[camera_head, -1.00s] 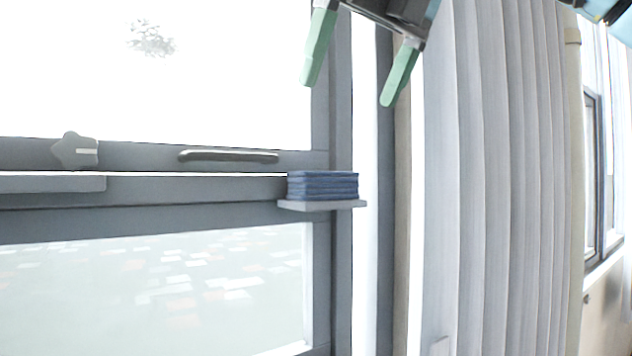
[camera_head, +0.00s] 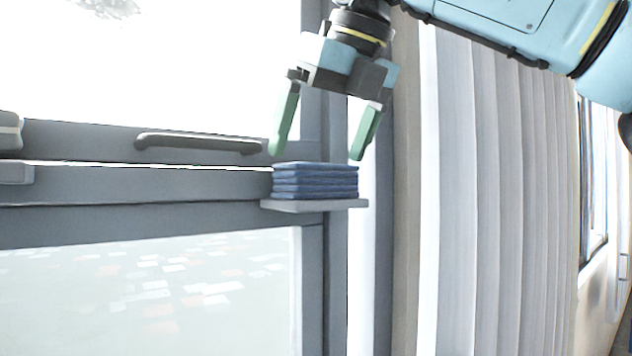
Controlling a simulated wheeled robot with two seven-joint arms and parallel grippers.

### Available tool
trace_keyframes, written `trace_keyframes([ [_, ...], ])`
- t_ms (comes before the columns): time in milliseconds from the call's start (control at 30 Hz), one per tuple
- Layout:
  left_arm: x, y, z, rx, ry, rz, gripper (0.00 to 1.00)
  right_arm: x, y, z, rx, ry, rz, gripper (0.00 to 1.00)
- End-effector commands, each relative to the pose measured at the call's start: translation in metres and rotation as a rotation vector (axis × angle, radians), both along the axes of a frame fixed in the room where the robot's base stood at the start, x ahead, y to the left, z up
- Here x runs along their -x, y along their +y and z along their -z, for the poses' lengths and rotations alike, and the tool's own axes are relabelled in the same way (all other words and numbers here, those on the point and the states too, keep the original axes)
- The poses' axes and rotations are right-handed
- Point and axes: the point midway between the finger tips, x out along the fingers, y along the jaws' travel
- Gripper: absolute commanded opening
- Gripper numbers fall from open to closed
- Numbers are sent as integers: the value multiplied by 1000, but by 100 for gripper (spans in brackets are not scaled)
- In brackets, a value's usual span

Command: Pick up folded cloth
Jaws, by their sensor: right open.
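The folded cloth (camera_head: 315,182) is a dark blue stack of several layers. It lies on a small pale grey ledge (camera_head: 315,206) at the window frame, near the middle of the head view. My right gripper (camera_head: 314,156) points down just above the cloth. Its two green fingers are open and empty, one near the cloth's left edge and one near its right edge in the picture. I cannot tell how far the fingertips are from the cloth in depth. My left gripper is not in view.
A grey window frame (camera_head: 150,185) with a dark handle (camera_head: 198,143) lies to the left of the cloth. Pale pleated curtains (camera_head: 490,200) hang to the right. The space below the ledge looks clear.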

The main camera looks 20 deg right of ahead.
Motion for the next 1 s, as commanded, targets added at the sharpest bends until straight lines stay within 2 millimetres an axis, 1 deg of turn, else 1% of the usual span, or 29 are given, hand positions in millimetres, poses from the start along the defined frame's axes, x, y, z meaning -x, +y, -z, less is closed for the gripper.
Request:
trace_keyframes([
  [33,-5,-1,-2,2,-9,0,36,-3,0,8,3,4,1,100],
  [67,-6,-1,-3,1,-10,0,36,-5,1,12,3,3,0,100],
  [233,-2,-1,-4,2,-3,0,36,-16,4,32,2,4,1,100],
  [333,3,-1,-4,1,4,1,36,-18,5,37,0,2,2,100],
  [533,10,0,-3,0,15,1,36,-19,5,37,0,2,2,100],
  [567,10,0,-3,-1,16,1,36,-19,5,37,0,2,2,97],
  [700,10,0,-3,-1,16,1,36,-19,5,37,0,2,2,79],
  [800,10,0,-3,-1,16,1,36,-19,5,37,0,2,2,67],
  [1000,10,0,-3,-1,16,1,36,-18,5,37,-1,1,2,67],
])
